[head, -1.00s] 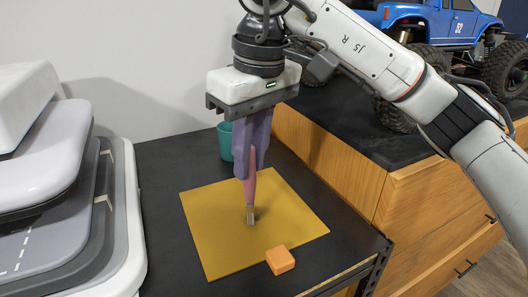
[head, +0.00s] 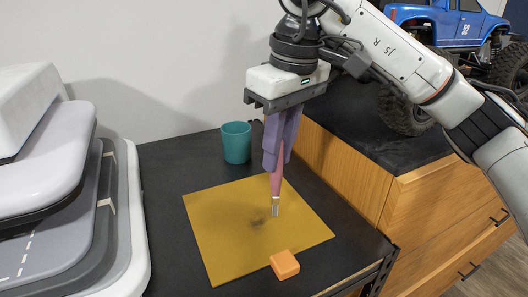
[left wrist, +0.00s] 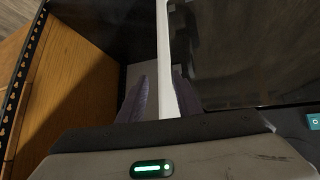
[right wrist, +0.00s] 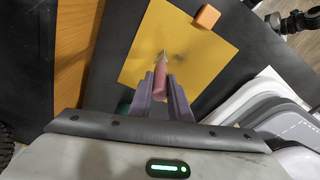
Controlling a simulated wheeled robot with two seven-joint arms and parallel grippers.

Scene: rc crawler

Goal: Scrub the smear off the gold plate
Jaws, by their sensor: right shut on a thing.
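The gold plate (head: 225,245) is a flat square on the black bench top. A dark grey smear (head: 258,219) lies near its middle; it also shows in the right wrist view (right wrist: 180,57). My right gripper (head: 275,168) is shut on the pink handle of a brush (head: 276,187) with a metal end, pointing down. The metal end is over the plate, just right of the smear; I cannot tell whether it touches. In the right wrist view the brush (right wrist: 160,78) is between the purple fingers. My left gripper (left wrist: 160,95) shows only in the left wrist view, open and empty.
An orange block (head: 285,264) sits at the plate's front edge. A teal cup (head: 236,143) stands behind the plate. A grey and white layered structure (head: 120,230) is at the left. Wooden drawers (head: 430,215) and a blue crawler (head: 440,25) are at the right.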

